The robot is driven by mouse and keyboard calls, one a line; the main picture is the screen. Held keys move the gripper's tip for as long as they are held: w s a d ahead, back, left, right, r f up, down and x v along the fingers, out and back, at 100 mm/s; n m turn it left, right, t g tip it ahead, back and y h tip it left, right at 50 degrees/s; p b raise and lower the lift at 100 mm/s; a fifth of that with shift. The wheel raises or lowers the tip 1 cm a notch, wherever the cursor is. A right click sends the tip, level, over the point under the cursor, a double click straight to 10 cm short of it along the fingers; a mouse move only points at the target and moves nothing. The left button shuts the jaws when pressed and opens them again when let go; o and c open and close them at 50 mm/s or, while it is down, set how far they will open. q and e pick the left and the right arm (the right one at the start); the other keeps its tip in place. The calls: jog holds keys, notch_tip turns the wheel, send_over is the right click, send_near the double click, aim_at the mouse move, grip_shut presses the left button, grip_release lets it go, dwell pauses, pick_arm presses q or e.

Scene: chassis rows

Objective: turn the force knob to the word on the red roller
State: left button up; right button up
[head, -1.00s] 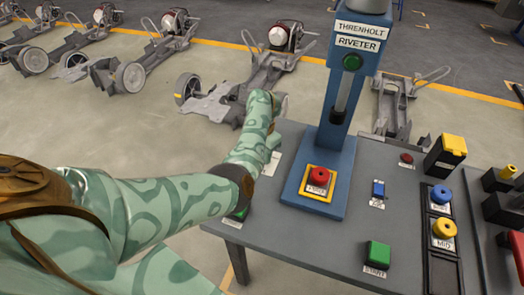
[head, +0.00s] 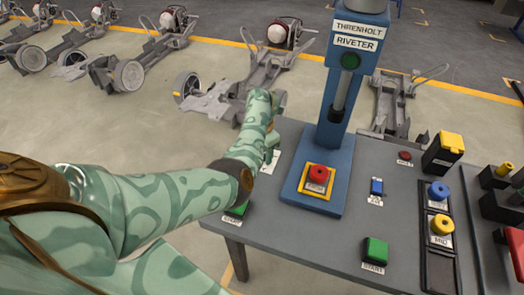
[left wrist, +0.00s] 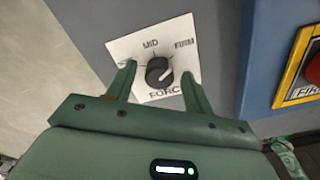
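The force knob (left wrist: 159,71) is a round black knob on a white plate (left wrist: 145,48) in the left wrist view. The plate reads MID, FIRM and FORC; the word at left is mostly hidden by a finger. I cannot tell surely where the knob points. My left gripper (left wrist: 158,70) is open, one finger on each side of the knob with gaps. In the head view my forearm hides most of this. A yellow roller (head: 442,225) has a label MID; a blue roller (head: 438,192) has a label too small to read. I cannot make out a red roller.
The blue riveter (head: 335,145) stands right of the knob, with a red button (head: 319,173) on its yellow-edged base. Green START buttons (head: 376,249) and a blue switch (head: 377,186) sit on the grey table (head: 310,238). Chassis (head: 215,100) stand behind.

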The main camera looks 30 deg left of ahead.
pick_arm(q)
jog(key=shift+r, duration=0.1)
notch_tip(320, 180, up, 16)
jog(key=p, duration=0.7)
